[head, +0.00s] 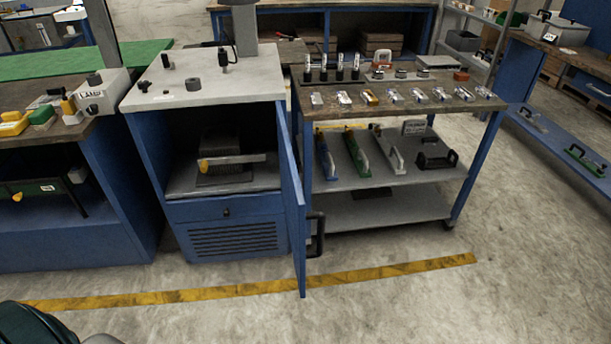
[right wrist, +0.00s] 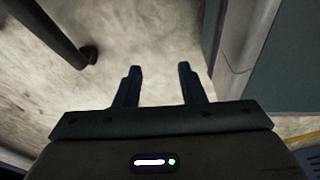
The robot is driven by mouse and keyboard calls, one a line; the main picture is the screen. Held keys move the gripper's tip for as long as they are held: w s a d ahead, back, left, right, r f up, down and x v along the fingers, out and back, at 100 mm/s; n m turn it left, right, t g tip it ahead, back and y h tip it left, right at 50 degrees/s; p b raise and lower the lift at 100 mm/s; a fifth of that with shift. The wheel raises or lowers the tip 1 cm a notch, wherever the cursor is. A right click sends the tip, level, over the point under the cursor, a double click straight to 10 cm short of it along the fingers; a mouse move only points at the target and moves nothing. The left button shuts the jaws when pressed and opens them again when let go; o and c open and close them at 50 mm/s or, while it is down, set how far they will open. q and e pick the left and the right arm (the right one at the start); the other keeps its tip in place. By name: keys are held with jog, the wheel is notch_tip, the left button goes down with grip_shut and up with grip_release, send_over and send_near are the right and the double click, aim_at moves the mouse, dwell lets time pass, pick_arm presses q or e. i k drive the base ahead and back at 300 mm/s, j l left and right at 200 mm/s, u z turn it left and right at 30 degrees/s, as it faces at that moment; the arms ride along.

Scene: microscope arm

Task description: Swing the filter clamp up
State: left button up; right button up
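Inside the open blue cabinet, a light horizontal bar with a yellow end (head: 236,159) lies across a dark ribbed block (head: 222,176). It looks like the filter clamp, lying level, but I cannot be sure at this size. My right gripper (right wrist: 160,72) shows in the right wrist view with its two dark fingers apart and nothing between them. Pale floor lies beyond its fingertips. Neither gripper shows in the head view, and my left gripper is not in view.
The cabinet's blue door (head: 291,190) stands swung open toward me, with a black handle (head: 316,235). To its right is a cart (head: 395,208) with vials and tools. A workbench (head: 75,215) stands left. The floor (head: 400,305) in front is clear.

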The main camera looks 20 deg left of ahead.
aim_at(204, 163)
jog(key=i+l+u, duration=0.15)
jog(key=i+u, duration=0.3)
jog(key=i+l+u, duration=0.25)
jog(key=u, duration=0.25)
jog(key=i+l+u, duration=0.25)
jog(key=l+u, duration=0.35)
